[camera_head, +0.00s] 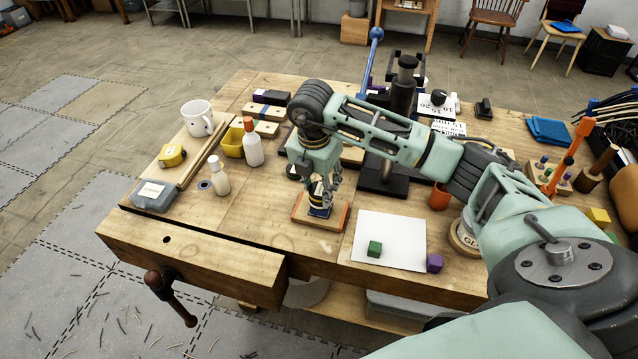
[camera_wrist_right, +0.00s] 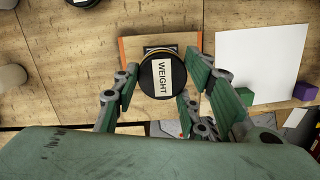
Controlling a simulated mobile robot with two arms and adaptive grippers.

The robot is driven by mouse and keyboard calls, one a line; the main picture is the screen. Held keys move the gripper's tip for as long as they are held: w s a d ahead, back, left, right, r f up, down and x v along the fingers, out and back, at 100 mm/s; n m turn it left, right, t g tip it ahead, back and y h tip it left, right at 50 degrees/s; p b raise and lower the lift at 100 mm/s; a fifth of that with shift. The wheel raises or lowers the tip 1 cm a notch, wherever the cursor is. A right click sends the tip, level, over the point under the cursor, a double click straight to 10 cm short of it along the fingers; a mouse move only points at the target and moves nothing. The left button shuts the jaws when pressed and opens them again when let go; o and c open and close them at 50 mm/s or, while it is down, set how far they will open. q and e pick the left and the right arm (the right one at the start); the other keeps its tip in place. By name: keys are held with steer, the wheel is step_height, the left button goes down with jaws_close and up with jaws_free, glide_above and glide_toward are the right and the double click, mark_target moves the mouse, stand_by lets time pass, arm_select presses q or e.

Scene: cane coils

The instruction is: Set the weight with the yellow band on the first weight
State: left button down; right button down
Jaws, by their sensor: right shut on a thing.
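The weight with the yellow band (camera_wrist_right: 161,76) is a dark cylinder with a white "WEIGHT" label on top. My right gripper (camera_head: 320,186) is shut on it, with fingers on both sides in the wrist view. It is above a small wooden board with orange edges (camera_head: 300,214). A dark piece with a blue band, seemingly the first weight (camera_head: 320,211), shows directly under it on the board. The fingers partly hide both, and I cannot tell whether they touch. Another dark labelled weight (camera_wrist_right: 83,2) is at the top edge of the wrist view. My left gripper is not in view.
A white sheet (camera_head: 390,235) with a green cube (camera_head: 375,249) and a purple cube (camera_head: 434,263) lies right of the board. White bottles (camera_head: 219,177) stand to the left. A black press (camera_head: 403,95) stands behind my arm. The bench front near the board is clear.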

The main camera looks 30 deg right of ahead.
mark_target(316, 192)
steer(key=c, duration=1.1)
jaws_free()
steer(key=shift+r, duration=0.45)
steer(key=shift+s+a+r+b, duration=0.1)
steer(key=shift+a+r+b, duration=0.2)
steer(key=shift+r, duration=1.6)
steer(key=shift+s+a+r+b, duration=0.15)
steer(key=shift+r+b, duration=0.3)
steer(key=shift+r, duration=1.45)
steer(key=shift+s+a+r+b, duration=0.1)
steer(key=shift+a+r+b, duration=0.2)
steer(key=shift+r, duration=1.6)
steer(key=shift+d, duration=0.1)
